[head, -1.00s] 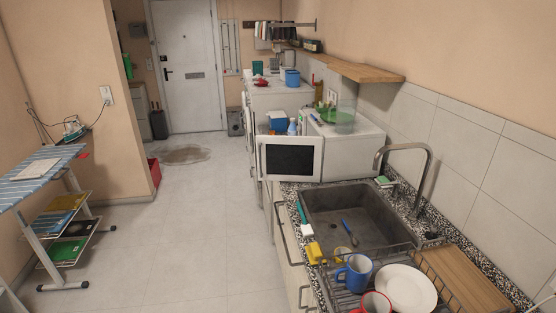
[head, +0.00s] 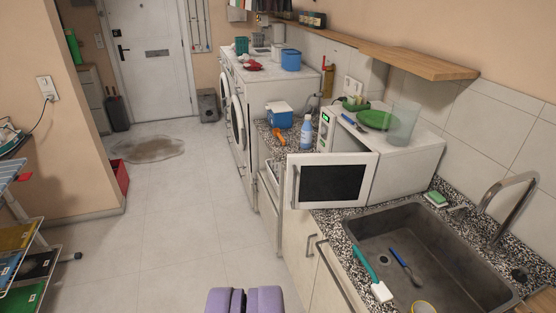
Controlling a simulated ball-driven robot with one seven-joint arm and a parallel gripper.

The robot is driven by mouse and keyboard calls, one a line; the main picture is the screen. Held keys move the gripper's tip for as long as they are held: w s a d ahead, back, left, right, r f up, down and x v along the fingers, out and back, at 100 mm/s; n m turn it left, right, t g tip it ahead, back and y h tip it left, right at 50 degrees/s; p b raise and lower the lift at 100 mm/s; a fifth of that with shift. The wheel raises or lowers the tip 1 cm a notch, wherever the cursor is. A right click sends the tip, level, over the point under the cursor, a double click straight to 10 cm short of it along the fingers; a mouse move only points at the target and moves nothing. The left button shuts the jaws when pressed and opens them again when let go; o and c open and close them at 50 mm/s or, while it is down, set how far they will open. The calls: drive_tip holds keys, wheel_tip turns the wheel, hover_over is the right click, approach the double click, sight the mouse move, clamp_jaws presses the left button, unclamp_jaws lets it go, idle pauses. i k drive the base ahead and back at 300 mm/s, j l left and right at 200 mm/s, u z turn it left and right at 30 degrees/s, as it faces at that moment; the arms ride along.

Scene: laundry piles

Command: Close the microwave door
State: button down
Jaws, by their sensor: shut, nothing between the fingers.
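The white microwave (head: 408,155) stands on the speckled counter beyond the sink. Its door (head: 333,181), white with a dark window, is swung wide open and juts out to the left over the counter's front edge. My gripper (head: 245,296), with purple fingers, shows at the bottom edge of the picture. It is shut and empty, over the floor to the left of the cabinets. It is apart from the door, below and to the left of it in the picture.
The sink (head: 430,262) is at right.

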sight(314, 181)
drive_tip(key=i+j, duration=0.1)
drive_tip(key=i, duration=0.35)
drive_tip(key=i+j, duration=0.1)
drive_tip(key=i, duration=0.3)
drive_tip(key=i+j+z, duration=0.1)
drive_tip(key=i, duration=0.35)
drive_tip(key=i+l, duration=0.6)
drive_tip(key=i, duration=0.1)
